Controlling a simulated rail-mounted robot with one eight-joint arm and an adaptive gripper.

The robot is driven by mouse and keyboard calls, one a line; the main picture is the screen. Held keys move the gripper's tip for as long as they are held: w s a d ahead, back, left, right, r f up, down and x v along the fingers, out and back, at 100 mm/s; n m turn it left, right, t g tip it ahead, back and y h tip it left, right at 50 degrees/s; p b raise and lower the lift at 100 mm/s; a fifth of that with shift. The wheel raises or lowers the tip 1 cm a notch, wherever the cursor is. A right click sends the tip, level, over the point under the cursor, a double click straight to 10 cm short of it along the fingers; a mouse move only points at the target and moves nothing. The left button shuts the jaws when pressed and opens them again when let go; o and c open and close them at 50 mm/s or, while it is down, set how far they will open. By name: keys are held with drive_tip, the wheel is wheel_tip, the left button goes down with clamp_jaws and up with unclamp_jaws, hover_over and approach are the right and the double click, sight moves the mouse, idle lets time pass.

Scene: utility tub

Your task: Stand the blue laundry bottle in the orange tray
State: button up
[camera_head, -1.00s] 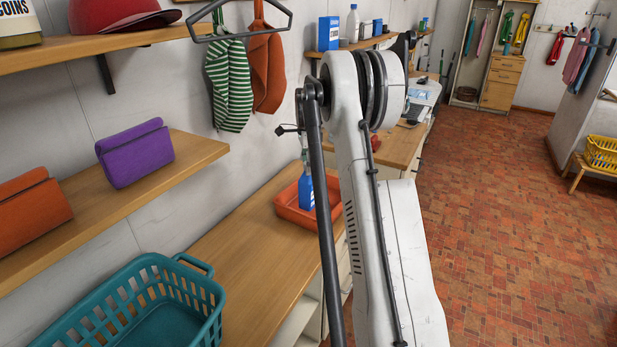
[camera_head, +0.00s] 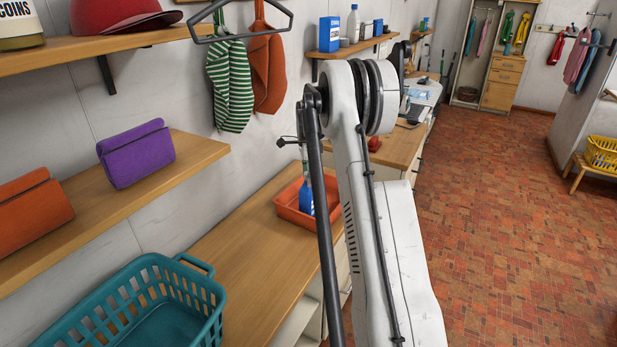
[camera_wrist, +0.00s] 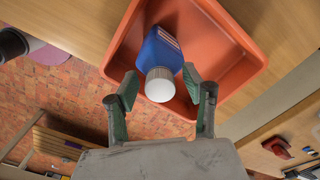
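The orange tray (camera_head: 283,207) lies on the wooden counter in the head view. It fills the upper part of the wrist view (camera_wrist: 255,50). The blue laundry bottle (camera_head: 306,198) is in the tray, partly hidden by my arm in the head view. In the wrist view the bottle (camera_wrist: 157,52) shows its white cap towards the camera, and it looks roughly upright. My gripper (camera_wrist: 160,85) is open, with one finger on each side of the cap and visible gaps between. Whether the bottle's base rests flat on the tray is hidden.
A teal laundry basket (camera_head: 205,300) stands at the near left. A shelf with a purple pouch (camera_head: 137,153) and an orange pouch (camera_head: 32,210) juts from the wall.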

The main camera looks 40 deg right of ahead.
wheel_tip(320, 180, up, 12)
drive_tip(key=shift+r+b, duration=0.2)
drive_tip(key=shift+b, duration=0.2)
idle(0.3)
idle(0.4)
